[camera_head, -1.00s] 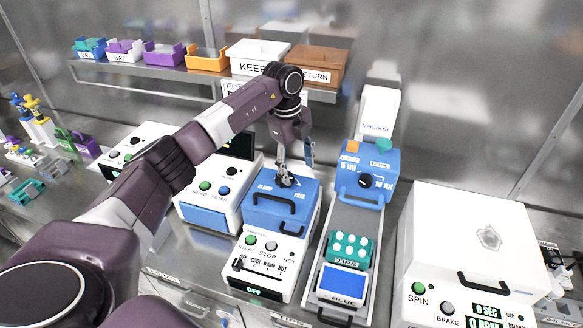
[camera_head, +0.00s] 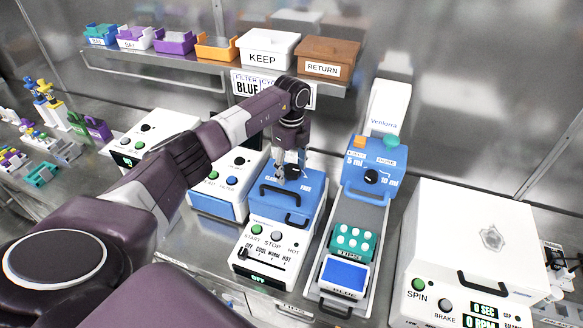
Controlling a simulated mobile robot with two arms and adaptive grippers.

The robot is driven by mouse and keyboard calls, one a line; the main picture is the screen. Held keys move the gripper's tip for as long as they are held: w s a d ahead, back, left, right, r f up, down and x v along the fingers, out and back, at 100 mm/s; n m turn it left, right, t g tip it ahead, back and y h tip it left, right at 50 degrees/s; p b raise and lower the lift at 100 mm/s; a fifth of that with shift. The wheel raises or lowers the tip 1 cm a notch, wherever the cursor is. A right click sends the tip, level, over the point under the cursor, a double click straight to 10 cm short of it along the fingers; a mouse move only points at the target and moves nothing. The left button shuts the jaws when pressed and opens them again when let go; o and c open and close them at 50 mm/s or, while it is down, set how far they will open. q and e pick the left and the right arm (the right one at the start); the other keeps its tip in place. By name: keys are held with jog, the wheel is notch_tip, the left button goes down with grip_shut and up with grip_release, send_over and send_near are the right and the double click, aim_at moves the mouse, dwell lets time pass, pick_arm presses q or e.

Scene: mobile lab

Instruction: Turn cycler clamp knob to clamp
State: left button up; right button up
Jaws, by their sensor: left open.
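The cycler (camera_head: 290,237) is a white box with a blue lid (camera_head: 291,208) and a black lid handle. "CLAMP" is printed at the left of the lid top and "FREE" at the right. My left gripper (camera_head: 291,177) points down over the rear of this lid, its fingers apart. The dark clamp knob sits at the fingertips and is mostly hidden by them. I cannot tell which way it points or whether the fingers touch it. My right gripper is out of view.
A pipetting unit (camera_head: 372,167) with a blue head stands right of the cycler, a teal tip rack (camera_head: 353,241) in front of it. A white centrifuge (camera_head: 470,240) stands far right. Another white device (camera_head: 228,182) is close on the left. A shelf (camera_head: 190,70) holds bins behind.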

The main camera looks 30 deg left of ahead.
pick_arm(q)
jog(key=shift+c, duration=1.4)
jog(key=c, duration=0.9)
jog(key=shift+f+m+b, duration=0.15)
jog(key=shift+m+b, duration=1.35)
jog(key=shift+m, duration=0.4)
jog(key=m+b, duration=0.2)
jog(key=m, duration=0.1)
jog(key=shift+m, duration=0.3)
jog(key=m+b, duration=0.2)
jog(key=m, duration=0.2)
jog(key=shift+m, duration=0.3)
jog(key=m+b, duration=0.2)
jog(key=m, duration=0.1)
jog(key=shift+m, duration=0.3)
jog(key=m+b, duration=0.1)
jog(key=m, duration=0.3)
jog(key=m+b, duration=0.1)
jog(key=m, duration=0.4)
jog(key=shift+r, duration=0.2)
jog(key=m+b, duration=0.1)
jog(key=m, duration=0.3)
jog(key=shift+m, duration=0.3)
jog(key=m, duration=0.5)
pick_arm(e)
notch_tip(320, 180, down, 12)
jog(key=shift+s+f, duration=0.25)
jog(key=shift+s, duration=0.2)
